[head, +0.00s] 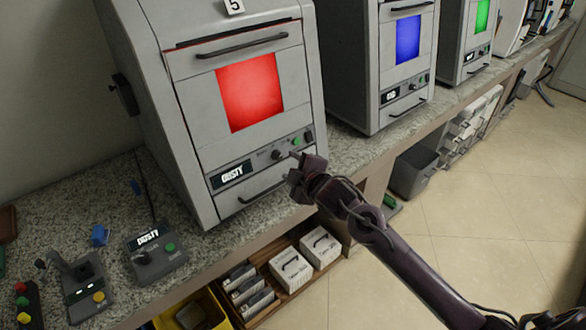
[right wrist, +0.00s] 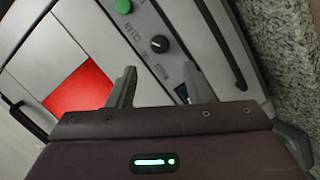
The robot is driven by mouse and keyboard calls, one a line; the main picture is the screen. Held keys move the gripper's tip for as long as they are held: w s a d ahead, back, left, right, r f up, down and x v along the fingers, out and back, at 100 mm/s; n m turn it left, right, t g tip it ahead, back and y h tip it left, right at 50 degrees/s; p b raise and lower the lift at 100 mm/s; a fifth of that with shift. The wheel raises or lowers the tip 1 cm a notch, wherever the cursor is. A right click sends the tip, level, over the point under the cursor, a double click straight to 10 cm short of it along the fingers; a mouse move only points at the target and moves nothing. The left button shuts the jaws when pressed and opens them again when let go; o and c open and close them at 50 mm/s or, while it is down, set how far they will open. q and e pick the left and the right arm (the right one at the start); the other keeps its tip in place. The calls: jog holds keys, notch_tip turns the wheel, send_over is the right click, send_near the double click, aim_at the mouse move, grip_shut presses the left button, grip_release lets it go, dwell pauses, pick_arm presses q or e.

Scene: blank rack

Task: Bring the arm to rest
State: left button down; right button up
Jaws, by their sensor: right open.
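My right arm comes in from the lower right of the head view. Its gripper (head: 297,172) is in front of the lower control panel of the grey machine (head: 190,110) with the lit red window (head: 250,92). In the right wrist view the two fingers of the gripper (right wrist: 159,80) stand apart with nothing between them. They point at the panel, near a black knob (right wrist: 159,44) and a green button (right wrist: 123,6). Whether a fingertip touches the panel I cannot tell. My left gripper is not in view.
The speckled counter (head: 350,152) runs along the wall. Machines with blue (head: 408,40) and green (head: 482,15) windows stand farther right. A small control box (head: 157,255) sits at the left. White boxes (head: 320,247) and a yellow bin (head: 205,305) are below. Floor (head: 480,210) at right is clear.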

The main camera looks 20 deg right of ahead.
dwell(0.4)
jog(key=s+d+f+m+g+h, duration=0.15)
jog(key=s+f, duration=0.35)
jog(key=f, duration=0.7)
jog(key=s+d+f+m+g, duration=0.2)
jog(key=s+f+m+g, duration=0.15)
jog(key=f, duration=0.85)
jog(key=s+d+f+m+g+h, duration=0.15)
jog(key=s+f, duration=0.35)
jog(key=f, duration=0.6)
jog(key=s+f+m+g, duration=0.1)
jog(key=s+f+g, duration=0.1)
jog(key=s+f, duration=0.5)
jog(key=s+a+f+m+g, duration=0.1)
jog(key=s+f, duration=0.6)
jog(key=s, duration=1.2)
jog(key=s+a+f+m+g, duration=0.1)
jog(key=s+f+m+g, duration=0.2)
jog(key=s+f, duration=0.4)
jog(key=s, duration=0.6)
jog(key=shift+a+f+y, duration=0.2)
jog(key=shift+a+y, duration=0.05)
jog(key=shift+y, duration=0.15)
jog(key=shift+g, duration=0.25)
